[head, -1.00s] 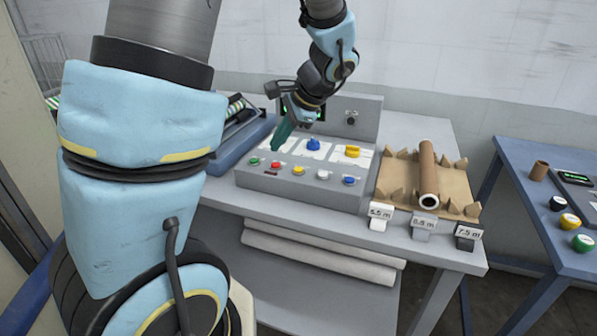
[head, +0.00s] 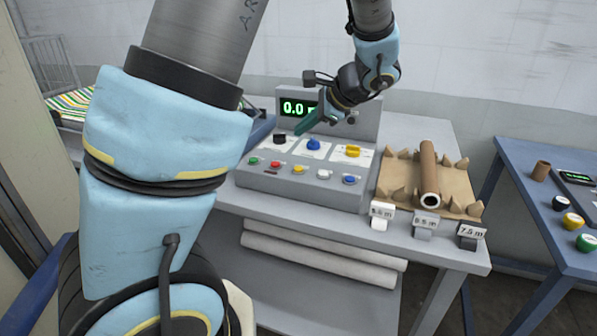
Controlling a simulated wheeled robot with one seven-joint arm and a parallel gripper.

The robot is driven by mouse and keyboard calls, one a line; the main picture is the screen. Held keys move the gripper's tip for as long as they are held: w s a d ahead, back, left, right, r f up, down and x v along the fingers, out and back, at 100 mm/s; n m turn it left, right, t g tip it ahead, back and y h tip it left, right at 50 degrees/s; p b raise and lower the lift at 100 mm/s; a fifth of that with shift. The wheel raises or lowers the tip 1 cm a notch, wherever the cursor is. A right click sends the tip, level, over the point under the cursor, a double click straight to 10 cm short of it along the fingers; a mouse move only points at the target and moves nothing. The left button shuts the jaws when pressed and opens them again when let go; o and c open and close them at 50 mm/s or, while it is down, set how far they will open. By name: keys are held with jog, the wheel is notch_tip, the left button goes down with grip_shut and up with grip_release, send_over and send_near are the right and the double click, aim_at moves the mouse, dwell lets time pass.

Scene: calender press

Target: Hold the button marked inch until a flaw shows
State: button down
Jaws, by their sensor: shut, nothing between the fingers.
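The grey control panel (head: 325,194) stands on the bench with a front row of small buttons: green (head: 253,161), red (head: 275,164), yellow (head: 299,169), white (head: 323,173) and blue (head: 348,180). Behind them are larger black (head: 279,139), blue (head: 313,145) and yellow (head: 352,151) controls on white plates. The labels are too small to read, so I cannot tell which is inch. My gripper (head: 298,131) is shut and empty, slanting down-left above the black and blue controls, apparently clear of them. Striped cloth (head: 68,103) shows at the far left; no flaw is discernible.
A green display (head: 297,108) reads 0.0, its right end hidden by my gripper. A cardboard tray (head: 398,196) with a brown tube (head: 428,172) and length tags stands right of the panel. A blue table (head: 540,225) is farther right. My arm hides much of the left side.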

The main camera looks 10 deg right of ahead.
aim_at(303, 169)
notch_tip(303, 169, down, 7)
jog(key=b, duration=0.5)
jog(key=shift+f, duration=0.2)
dwell(1.6)
jog(key=shift+f+b, duration=0.4)
jog(key=shift+f, duration=0.35)
dwell(0.5)
dwell(2.0)
jog(key=shift+r+p, duration=0.4)
jog(key=shift+r, duration=0.4)
jog(key=shift+r, duration=0.1)
notch_tip(303, 169, up, 5)
jog(key=p, duration=0.4)
